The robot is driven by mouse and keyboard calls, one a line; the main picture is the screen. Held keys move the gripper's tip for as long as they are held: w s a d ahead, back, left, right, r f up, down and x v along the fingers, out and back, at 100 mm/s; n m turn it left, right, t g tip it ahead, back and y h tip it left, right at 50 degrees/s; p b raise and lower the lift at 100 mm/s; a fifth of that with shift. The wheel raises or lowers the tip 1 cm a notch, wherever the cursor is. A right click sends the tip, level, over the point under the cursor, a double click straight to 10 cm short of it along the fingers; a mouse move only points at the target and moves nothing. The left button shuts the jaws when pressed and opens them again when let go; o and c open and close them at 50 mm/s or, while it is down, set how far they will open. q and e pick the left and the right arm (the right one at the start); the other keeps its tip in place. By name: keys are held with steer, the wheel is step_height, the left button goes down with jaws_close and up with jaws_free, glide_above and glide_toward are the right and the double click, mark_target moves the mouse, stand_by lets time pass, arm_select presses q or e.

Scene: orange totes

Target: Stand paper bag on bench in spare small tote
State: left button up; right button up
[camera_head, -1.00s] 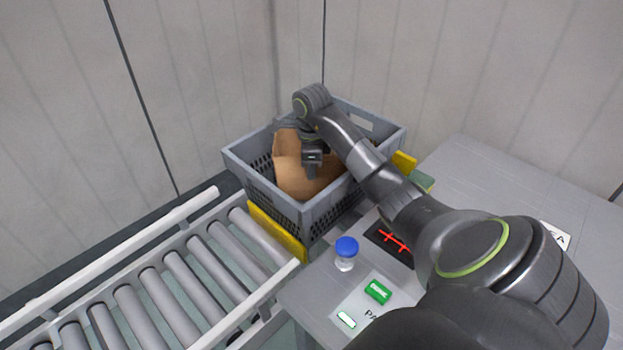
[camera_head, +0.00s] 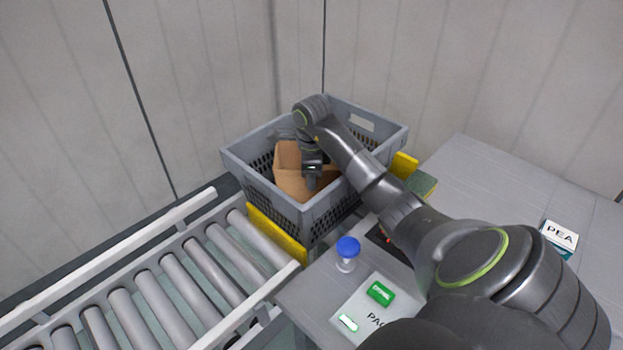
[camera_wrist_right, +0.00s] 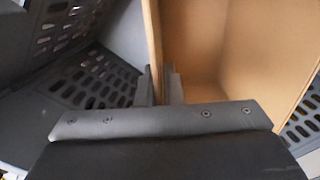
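The brown paper bag (camera_head: 292,179) is inside the grey small tote (camera_head: 235,160) at the end of the roller conveyor. The bag looks close to upright with its open top facing up, and its lower part is hidden by the tote wall. My right gripper (camera_head: 312,182) reaches down into the tote at the bag's rim. In the right wrist view, the fingers (camera_wrist_right: 161,88) are close together with one bag wall (camera_wrist_right: 153,45) between them. The bag's open inside (camera_wrist_right: 205,45) shows to the right. My left gripper is not in view.
The roller conveyor (camera_head: 150,300) is bare. Yellow stops (camera_head: 277,234) flank the tote, and walls stand behind.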

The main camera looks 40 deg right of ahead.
steer(key=o, duration=0.3)
steer(key=shift+r, duration=0.15)
step_height(320, 180, up, 13)
steer(key=p, duration=1.2)
steer(key=shift+s+p, duration=0.2)
steer(key=shift+p, duration=0.2)
steer(key=shift+a, duration=0.15)
